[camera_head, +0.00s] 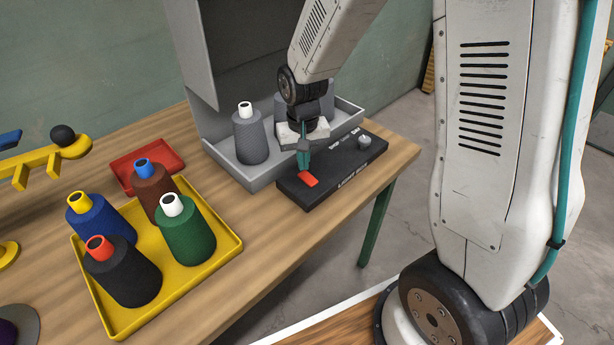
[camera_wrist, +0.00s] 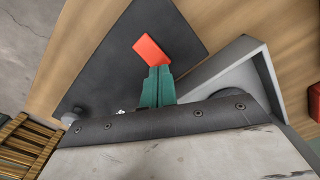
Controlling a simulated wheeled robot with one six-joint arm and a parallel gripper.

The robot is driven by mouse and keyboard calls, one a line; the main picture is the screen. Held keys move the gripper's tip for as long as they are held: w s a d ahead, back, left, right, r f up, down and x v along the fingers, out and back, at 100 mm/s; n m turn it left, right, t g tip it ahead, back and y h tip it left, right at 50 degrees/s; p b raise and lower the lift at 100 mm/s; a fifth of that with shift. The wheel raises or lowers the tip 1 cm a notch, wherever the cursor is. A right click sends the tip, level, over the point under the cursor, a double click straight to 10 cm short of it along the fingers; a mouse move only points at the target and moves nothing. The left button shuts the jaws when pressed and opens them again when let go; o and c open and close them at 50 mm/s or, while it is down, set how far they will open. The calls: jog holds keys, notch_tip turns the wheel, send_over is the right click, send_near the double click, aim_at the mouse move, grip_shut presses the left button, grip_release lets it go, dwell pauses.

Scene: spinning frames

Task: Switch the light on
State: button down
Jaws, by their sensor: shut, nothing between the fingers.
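A black switch panel (camera_head: 325,183) lies on the wooden table near its right end, with white lettering on it. A red rocker switch (camera_head: 308,180) sits on its near left part, and a grey knob (camera_head: 364,142) is at its far right. My gripper (camera_head: 303,168) has green fingers, shut and empty, pointing down just beside the red switch. In the wrist view the red switch (camera_wrist: 150,49) lies just beyond the fingertips (camera_wrist: 158,70), over the black panel (camera_wrist: 105,62). I cannot tell whether the fingertips touch it. No lamp is identifiable.
A grey tray (camera_head: 262,180) with grey spools (camera_head: 250,140) stands directly behind the panel, below a grey upright housing. A yellow tray (camera_head: 180,283) holds several coloured spools at the left. A red tray (camera_head: 173,157) is behind it. Bare table (camera_head: 275,225) lies in front of the panel.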

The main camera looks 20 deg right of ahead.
aim_at(310, 184)
jog(key=shift+f, duration=1.05)
dwell(0.9)
jog(key=shift+r, duration=3.55)
jog(key=shift+s, duration=0.1)
jog(key=s+d+r+n, duration=0.1)
jog(key=s+r, duration=0.7)
jog(key=s, duration=0.4)
jog(key=s+d+r+n+t, duration=0.1)
jog(key=s+d+r, duration=0.1)
jog(key=s+r, duration=0.6)
jog(key=s, duration=0.4)
jog(key=shift+d, duration=0.2)
